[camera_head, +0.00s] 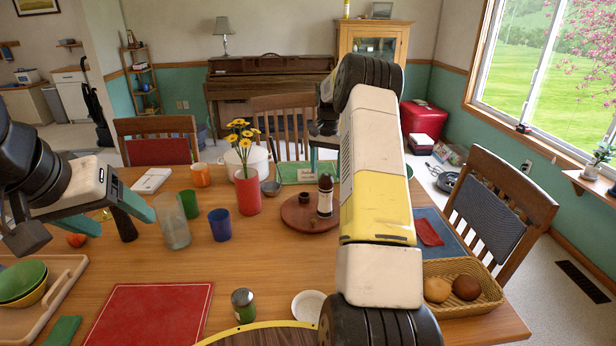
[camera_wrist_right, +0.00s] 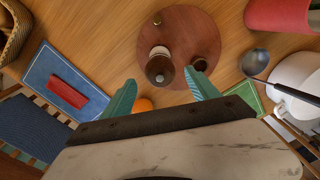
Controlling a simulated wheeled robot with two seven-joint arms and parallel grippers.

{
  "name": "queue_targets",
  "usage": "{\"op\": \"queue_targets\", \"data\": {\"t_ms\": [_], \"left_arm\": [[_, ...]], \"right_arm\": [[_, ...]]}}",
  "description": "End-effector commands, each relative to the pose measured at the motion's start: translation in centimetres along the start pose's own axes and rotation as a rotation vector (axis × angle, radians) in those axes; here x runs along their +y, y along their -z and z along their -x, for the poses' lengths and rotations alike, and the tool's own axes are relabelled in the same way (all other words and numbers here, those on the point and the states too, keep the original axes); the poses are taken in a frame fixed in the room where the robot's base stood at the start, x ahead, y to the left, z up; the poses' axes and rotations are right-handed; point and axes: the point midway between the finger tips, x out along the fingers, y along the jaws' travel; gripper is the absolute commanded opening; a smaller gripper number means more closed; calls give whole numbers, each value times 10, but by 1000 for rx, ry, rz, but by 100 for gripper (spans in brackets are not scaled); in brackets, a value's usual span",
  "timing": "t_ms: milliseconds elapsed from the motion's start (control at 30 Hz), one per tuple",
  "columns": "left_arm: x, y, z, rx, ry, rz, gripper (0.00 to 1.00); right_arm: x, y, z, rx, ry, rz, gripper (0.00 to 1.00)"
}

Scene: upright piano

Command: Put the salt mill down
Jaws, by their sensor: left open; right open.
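The salt mill (camera_head: 325,195), with a dark brown top and a pale body, stands upright on a round reddish-brown wooden board (camera_head: 295,216). In the right wrist view the mill (camera_wrist_right: 160,66) is seen from above, standing on the board (camera_wrist_right: 192,28). My right gripper (camera_wrist_right: 162,87) is open there, its teal fingertips apart on either side, just short of the mill's top in the picture. In the head view my right arm hides most of that gripper. My left gripper (camera_head: 108,216) is open over the left of the table, away from the mill.
A small dark cup (camera_head: 304,197) shares the board. A red vase (camera_head: 247,191) with yellow flowers, a blue cup (camera_head: 219,224) and a clear glass (camera_head: 174,226) stand to its left. A bread basket (camera_head: 470,307) is at the right. Bare wood lies in front of the board.

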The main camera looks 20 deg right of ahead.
Motion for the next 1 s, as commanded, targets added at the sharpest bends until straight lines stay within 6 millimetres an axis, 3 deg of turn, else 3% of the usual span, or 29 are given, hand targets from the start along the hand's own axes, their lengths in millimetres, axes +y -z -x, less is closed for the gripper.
{"op": "queue_targets", "data": {"t_ms": [233,367,500,700,833,1000], "left_arm": [[0,0,0,0,0,0,69],[0,0,0,0,0,0,69],[0,0,0,0,0,0,69],[0,0,0,0,0,0,69],[0,0,0,0,0,0,69],[0,0,0,0,0,0,69]], "right_arm": [[-2,-4,29,7,6,10,69],[-8,-27,70,41,32,69,69],[-12,-79,133,102,81,178,69],[-1,-173,201,197,157,343,69],[15,-239,226,260,207,445,69],[44,-322,234,343,274,570,69]]}}
